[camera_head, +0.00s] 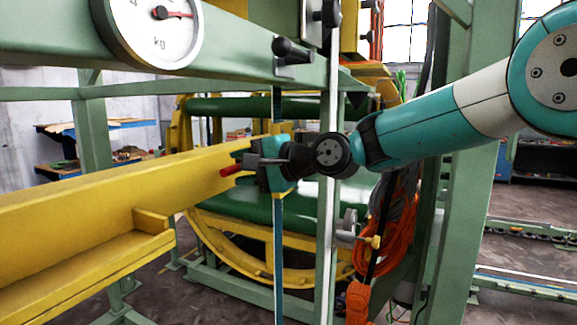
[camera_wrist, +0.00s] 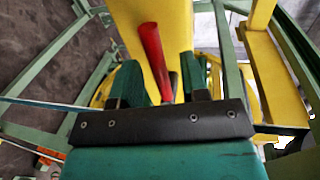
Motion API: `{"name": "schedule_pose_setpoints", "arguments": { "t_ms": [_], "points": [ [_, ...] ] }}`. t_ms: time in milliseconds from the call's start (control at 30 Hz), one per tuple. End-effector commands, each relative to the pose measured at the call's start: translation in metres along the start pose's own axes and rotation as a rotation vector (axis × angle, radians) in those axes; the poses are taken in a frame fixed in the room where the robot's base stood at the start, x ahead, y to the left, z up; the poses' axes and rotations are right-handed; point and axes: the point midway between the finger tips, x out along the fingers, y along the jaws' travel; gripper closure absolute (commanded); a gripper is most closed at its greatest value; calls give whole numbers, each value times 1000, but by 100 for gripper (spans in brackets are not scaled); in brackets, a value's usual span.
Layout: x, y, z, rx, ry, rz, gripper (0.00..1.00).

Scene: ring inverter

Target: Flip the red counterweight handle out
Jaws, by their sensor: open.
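The red counterweight handle (camera_head: 231,169) sticks out to the left at the end of the yellow beam (camera_head: 90,195). My gripper (camera_head: 247,161) is at that beam end, pointing left, with its jaws apart. In the wrist view the red handle (camera_wrist: 154,58) runs lengthwise between the two teal fingers of my gripper (camera_wrist: 164,82), nearer the left one. A gap shows on the right side of the handle, so the fingers are not closed on it. The handle's base is hidden behind the dark gripper body.
A green crossbeam with a round kg dial (camera_head: 152,28) and a black knob (camera_head: 291,50) lies above. Behind is a yellow ring frame with green rollers (camera_head: 240,108). Orange cable (camera_head: 372,255) hangs at the right.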

Motion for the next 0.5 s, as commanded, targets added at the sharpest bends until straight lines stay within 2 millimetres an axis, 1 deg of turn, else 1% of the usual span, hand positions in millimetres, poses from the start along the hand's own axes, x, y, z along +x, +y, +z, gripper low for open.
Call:
{"name": "schedule_pose_setpoints", "arguments": {
  "t_ms": [33,167,300,400,500],
  "points": [
    [-11,4,-1,-1,4,-2,59],
    [-44,6,-1,-2,6,-3,59],
    [-81,5,-2,-2,7,-4,59],
    [-105,5,-2,-2,8,-3,59],
    [-125,4,-1,-2,6,-3,59]
  ]
}}
